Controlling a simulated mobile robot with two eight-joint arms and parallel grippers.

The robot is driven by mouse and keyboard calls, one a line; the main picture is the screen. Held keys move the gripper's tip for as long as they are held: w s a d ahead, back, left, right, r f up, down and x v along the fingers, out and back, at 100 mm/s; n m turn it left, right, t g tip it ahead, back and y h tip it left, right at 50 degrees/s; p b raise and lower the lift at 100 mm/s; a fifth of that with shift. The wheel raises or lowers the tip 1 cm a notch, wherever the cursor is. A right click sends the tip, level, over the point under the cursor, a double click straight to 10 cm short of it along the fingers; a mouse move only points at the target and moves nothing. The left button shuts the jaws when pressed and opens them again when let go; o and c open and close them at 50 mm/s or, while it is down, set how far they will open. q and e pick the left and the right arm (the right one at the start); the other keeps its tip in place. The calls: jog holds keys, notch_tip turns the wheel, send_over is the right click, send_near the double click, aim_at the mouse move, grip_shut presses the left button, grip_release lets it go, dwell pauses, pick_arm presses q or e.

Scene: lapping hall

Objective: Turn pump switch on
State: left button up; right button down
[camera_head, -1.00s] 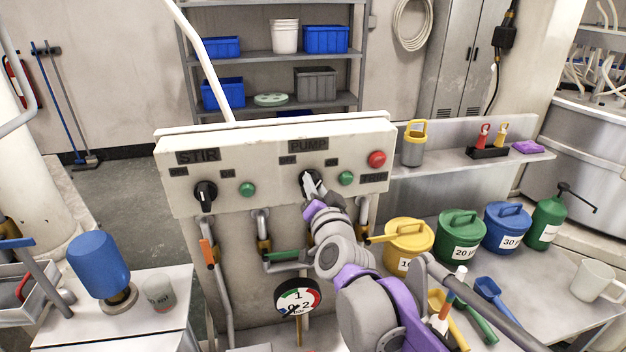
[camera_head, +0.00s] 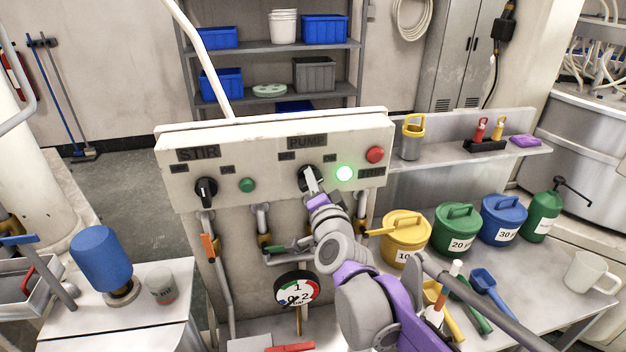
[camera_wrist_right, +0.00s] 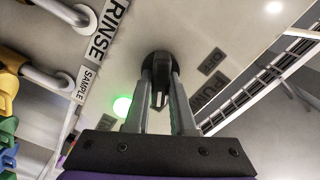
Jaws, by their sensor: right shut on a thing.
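The black pump switch (camera_head: 306,178) sits under the PUMP label (camera_head: 307,142) on the cream control panel (camera_head: 255,197). The green lamp (camera_head: 344,174) to its right is brightly lit. My right gripper (camera_head: 312,184) is at the switch, reaching up from below, and partly hides it. In the right wrist view the two fingers of the right gripper (camera_wrist_right: 162,95) are closed on the black switch knob (camera_wrist_right: 157,66), and the lit green lamp (camera_wrist_right: 122,106) shows to the left. My left gripper is not in view.
The stir switch (camera_head: 206,191) and an unlit green lamp (camera_head: 247,185) are on the panel's left. A red button (camera_head: 375,155) is at the panel's right. A pressure gauge (camera_head: 297,289) and pipes lie below. Lidded buckets (camera_head: 404,239) stand on the right bench.

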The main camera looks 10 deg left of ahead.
jog(key=c, duration=0.8)
grip_release()
jog(key=shift+o, duration=0.2)
jog(key=shift+s+d+f, duration=0.1)
jog(key=shift+s+d, duration=0.15)
jog(key=shift+s, duration=0.3)
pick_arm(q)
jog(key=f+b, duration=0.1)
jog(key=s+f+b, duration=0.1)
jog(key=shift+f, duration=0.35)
pick_arm(e)
jog(key=v, duration=0.9)
jog(key=shift+s+d, duration=0.15)
jog(key=shift+s, duration=0.2)
